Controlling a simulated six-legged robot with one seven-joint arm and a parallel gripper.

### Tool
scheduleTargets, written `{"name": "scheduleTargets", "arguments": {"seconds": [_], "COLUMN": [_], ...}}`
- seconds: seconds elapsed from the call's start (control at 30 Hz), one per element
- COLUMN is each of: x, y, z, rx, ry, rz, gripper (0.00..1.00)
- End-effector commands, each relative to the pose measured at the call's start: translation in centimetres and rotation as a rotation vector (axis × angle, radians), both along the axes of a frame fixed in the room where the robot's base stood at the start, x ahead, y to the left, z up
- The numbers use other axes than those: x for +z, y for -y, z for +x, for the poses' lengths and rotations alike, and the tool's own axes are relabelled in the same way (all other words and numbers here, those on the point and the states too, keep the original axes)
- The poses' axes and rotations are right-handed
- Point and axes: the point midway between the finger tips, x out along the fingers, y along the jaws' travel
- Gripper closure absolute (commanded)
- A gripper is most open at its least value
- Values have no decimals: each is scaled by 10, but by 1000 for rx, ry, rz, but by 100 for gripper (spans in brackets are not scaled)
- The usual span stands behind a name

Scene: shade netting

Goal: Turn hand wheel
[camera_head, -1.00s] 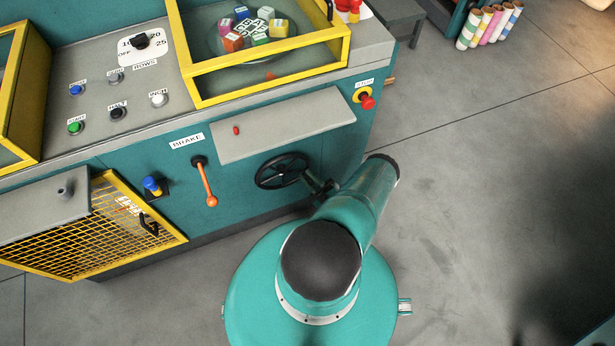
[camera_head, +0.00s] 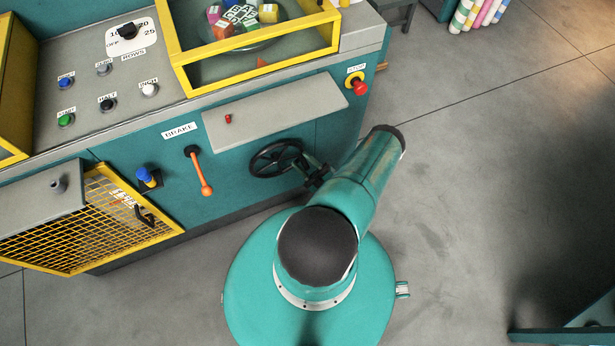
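The black hand wheel (camera_head: 276,158) is a spoked ring on the teal front panel of the machine, below a grey ledge and right of the orange brake lever. My gripper (camera_head: 309,172) is dark and small in the picture, at the wheel's right side. It overlaps or touches the rim there; I cannot tell which. My teal arm reaches up to it from my round body and partly hides it. The fingers are too small to tell whether they are open or shut.
Left of the wheel are the brake lever (camera_head: 199,172), a blue knob (camera_head: 148,176) and a yellow mesh guard (camera_head: 90,225). A grey ledge (camera_head: 275,113) juts out above the wheel. A red stop button (camera_head: 359,85) is at upper right. The floor (camera_head: 460,190) to the right is clear.

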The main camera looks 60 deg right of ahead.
Motion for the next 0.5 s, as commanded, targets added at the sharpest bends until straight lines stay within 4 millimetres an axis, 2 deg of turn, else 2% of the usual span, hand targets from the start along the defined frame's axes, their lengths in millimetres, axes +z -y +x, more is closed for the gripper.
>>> {"name": "scheduleTargets", "arguments": {"seconds": [0.33,0.5], "x": [53,66], "y": [-33,-62], "z": [-28,-50], "rx": [-1,-2], "ry": [1,-2], "rz": [2,4], "gripper": [59,59]}}
